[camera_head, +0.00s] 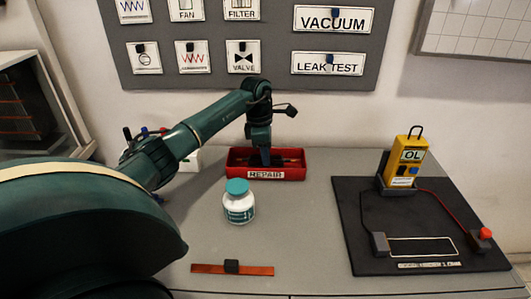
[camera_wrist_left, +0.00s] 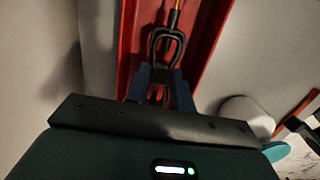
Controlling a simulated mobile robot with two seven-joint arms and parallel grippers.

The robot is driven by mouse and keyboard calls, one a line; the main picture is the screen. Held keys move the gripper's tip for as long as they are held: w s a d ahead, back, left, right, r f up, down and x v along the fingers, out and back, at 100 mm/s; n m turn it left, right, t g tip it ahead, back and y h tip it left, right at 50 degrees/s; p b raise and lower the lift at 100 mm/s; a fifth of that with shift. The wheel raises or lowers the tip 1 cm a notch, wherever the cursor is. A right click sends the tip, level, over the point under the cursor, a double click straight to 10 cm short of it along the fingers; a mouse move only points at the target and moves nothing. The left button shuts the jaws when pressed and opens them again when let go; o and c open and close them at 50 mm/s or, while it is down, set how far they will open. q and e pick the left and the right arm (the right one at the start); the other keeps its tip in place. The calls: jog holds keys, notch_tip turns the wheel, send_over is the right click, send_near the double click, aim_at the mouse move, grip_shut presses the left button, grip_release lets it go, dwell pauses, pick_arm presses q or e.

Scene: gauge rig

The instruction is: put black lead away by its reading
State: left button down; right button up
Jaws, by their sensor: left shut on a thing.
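The black lead (camera_wrist_left: 166,42) shows in the left wrist view as a black loop with a yellow part near the top, inside the red walls of the REPAIR bin (camera_wrist_left: 208,60). My left gripper (camera_wrist_left: 161,82) is shut on it. In the head view my left gripper (camera_head: 264,157) points down into the REPAIR bin (camera_head: 296,175), and the lead is mostly hidden there. The yellow meter (camera_head: 408,165) stands on the black mat (camera_head: 350,215) and reads OL. My right gripper is not in view.
A white bottle with a teal cap (camera_head: 238,203) stands in front of the bin. A copper strip with a dark block (camera_head: 232,267) lies near the front. A white box (camera_head: 190,160) is partly behind my arm. Signs hang on the grey board (camera_head: 270,70) behind.

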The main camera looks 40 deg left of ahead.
pick_arm(q)
jog(key=c, duration=0.6)
grip_release()
jog(key=shift+c, duration=0.2)
dwell(0.3)
jog(key=shift+r, duration=0.1)
